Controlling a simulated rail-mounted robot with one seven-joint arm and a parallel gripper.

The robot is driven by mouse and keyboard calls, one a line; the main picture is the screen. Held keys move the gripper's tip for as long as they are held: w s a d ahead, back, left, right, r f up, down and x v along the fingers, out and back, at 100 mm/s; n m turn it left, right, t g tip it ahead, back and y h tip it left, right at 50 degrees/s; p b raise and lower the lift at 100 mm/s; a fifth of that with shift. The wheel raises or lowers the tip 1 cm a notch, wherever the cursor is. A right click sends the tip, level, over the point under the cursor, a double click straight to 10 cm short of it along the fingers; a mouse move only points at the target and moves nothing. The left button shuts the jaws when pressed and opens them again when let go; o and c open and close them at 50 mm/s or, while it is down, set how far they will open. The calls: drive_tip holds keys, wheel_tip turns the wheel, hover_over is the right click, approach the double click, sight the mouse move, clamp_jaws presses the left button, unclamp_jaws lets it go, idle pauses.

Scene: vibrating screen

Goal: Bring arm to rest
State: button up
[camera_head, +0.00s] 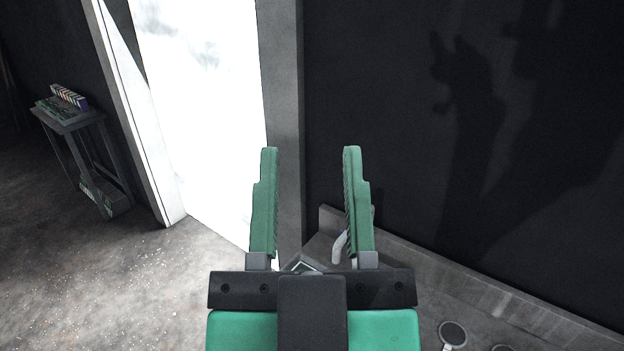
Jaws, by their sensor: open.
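My gripper (311,155) is in the lower middle of the head view, with its two green fingers pointing up in the picture. The fingers are wide apart and nothing is between their tips. Past the base of the fingers I see a small pale curved thing (338,247) and part of a flat dark-framed item (301,266), both partly hidden by my gripper. I cannot tell what they are.
A bright white doorway (205,100) stands left of centre, beside a grey post (284,110). A dark wall (400,100) with an arm-like shadow fills the right. A small table (68,122) with boxes stands far left. A grey ledge (480,290) runs along the lower right. Speckled floor (110,280) is open at lower left.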

drive_tip(key=shift+s+a+r+t, duration=0.3)
drive_tip(key=shift+s+r, duration=0.2)
drive_tip(key=shift+s, duration=0.15)
drive_tip(key=shift+r, duration=0.1)
wheel_tip(320, 180, up, 18)
drive_tip(key=p, duration=1.8)
drive_tip(key=shift+y, duration=0.4)
drive_tip(key=shift+a+r, duration=0.1)
drive_tip(key=shift+r, duration=0.05)
